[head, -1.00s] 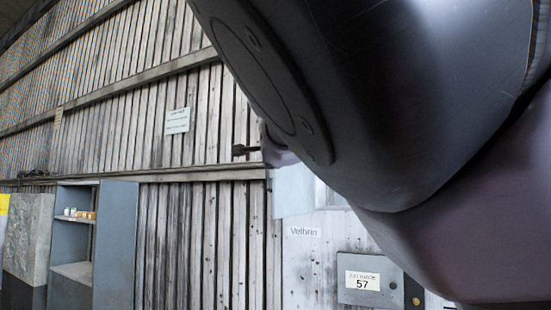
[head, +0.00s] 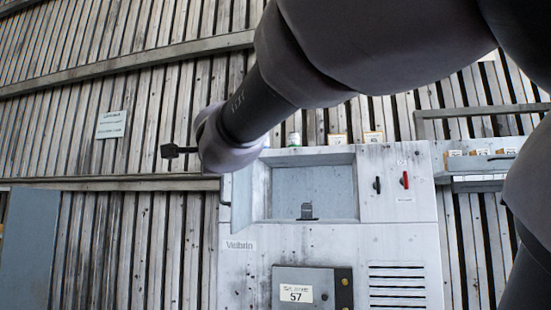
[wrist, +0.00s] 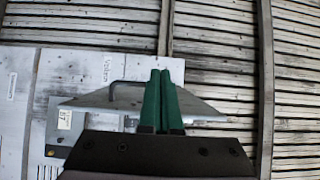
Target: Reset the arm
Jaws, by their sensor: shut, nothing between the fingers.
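The blower housing (head: 335,240) is a pale, stained cabinet marked Velbrin, with an open recess (head: 310,190) in its upper part. A small dark part (head: 306,212) stands in the recess. A panel with a dark handle (head: 225,185) stands out at the recess's left side. My arm reaches across the top of the head view to its left. My gripper (wrist: 161,74) has green fingers pressed together, with nothing between them. In the wrist view it overlaps a grey panel (wrist: 195,105) with a bar handle (wrist: 124,86); I cannot tell the gap.
A grey box labelled 57 (head: 305,288) sits low on the housing. Black and red switches (head: 405,180) are at its upper right. Small items (head: 338,139) stand on its top. A shelf with boxes (head: 480,158) is at right, a grey cabinet (head: 30,240) at left.

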